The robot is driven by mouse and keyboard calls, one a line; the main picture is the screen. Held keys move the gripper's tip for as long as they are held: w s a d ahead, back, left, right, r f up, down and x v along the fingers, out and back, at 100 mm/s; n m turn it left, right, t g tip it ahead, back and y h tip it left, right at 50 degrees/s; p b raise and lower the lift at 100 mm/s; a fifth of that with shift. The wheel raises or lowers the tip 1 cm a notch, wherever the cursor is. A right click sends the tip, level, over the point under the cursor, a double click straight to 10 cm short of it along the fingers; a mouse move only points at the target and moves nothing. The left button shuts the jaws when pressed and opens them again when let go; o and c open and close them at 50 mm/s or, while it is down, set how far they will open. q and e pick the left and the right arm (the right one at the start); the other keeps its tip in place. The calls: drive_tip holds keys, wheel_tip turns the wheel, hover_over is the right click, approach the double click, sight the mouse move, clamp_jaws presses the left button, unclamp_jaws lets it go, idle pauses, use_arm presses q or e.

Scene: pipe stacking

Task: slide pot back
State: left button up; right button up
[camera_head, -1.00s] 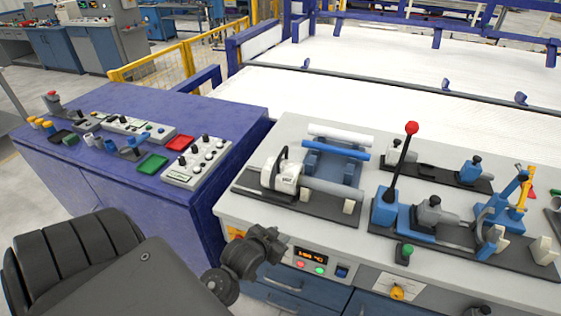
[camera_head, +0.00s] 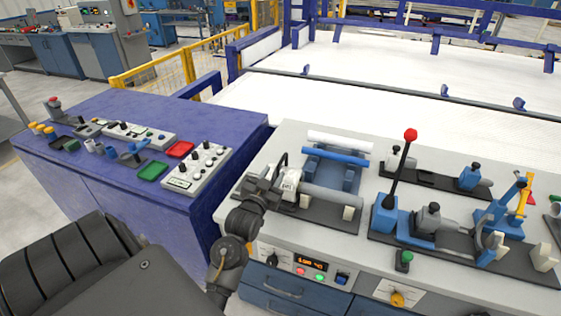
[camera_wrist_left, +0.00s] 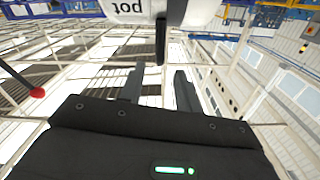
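The white pot (camera_head: 289,180) sits on a dark base plate at the left end of the grey bench, against the end of a grey pipe (camera_head: 332,197). In the left wrist view the pot (camera_wrist_left: 200,12) is at the top edge, its label upside down, with a black handle (camera_wrist_left: 160,40) pointing down. My left gripper (camera_head: 268,186) is at the pot's left side and partly covers it. In the wrist view its two fingers (camera_wrist_left: 158,76) are apart, with the handle's tip near the gap between them. I cannot tell whether they touch it. My right gripper is out of view.
A blue pipe (camera_head: 335,155) and a white pipe (camera_head: 340,140) lie behind the pot on a blue cradle. A red-knobbed lever (camera_head: 400,165) stands to the right. A purple console (camera_head: 110,180) is at the left, with a gap before the bench.

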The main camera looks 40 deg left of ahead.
sight(280, 162)
use_arm(q)
drive_tip(key=p+x, duration=0.1)
drive_tip(key=x, duration=0.6)
clamp_jaws()
